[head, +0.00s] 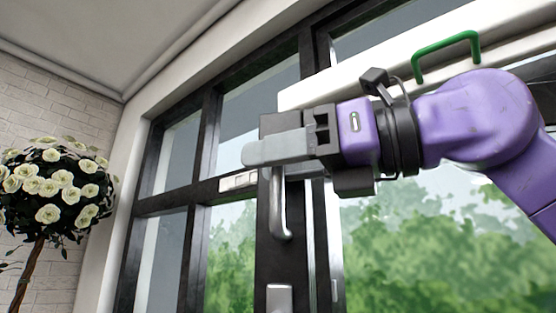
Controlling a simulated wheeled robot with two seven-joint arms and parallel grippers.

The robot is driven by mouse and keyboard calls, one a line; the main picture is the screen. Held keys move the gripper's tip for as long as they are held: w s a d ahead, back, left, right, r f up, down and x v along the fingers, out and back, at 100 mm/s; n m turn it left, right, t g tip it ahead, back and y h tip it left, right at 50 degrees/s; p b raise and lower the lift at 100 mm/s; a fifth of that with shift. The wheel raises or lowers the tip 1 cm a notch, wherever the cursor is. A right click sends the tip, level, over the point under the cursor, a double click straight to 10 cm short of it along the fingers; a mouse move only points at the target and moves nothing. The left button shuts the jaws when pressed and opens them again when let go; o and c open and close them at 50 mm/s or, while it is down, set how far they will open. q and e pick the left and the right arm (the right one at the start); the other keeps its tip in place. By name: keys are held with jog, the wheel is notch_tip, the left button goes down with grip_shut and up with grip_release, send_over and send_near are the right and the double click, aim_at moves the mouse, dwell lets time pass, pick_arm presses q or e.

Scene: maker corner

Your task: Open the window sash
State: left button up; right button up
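The dark-framed window (204,160) fills the middle and right of the head view. A white rail (345,79) runs across its upper right and bears a green handle (445,48); it looks like part of the sash. My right gripper (262,151) comes in from the right on a purple arm. It points left, below and left of the green handle and apart from it. Its grey near finger covers the top of a silver lever handle (279,210) on a dark upright. The finger gap is hidden, and I cannot tell whether it touches the lever. My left gripper is out of view.
A white-flowered topiary (55,190) stands at the left before a white brick wall (40,105). A small pale fitting (238,181) sits beside the gripper. A second silver fitting (280,298) is lower on the upright. The space between plant and window looks clear.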

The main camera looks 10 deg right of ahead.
jog(key=b+v, duration=0.1)
jog(key=v, duration=0.9)
jog(key=shift+d+b, duration=0.2)
jog(key=shift+b, duration=0.15)
jog(key=shift+s, duration=0.15)
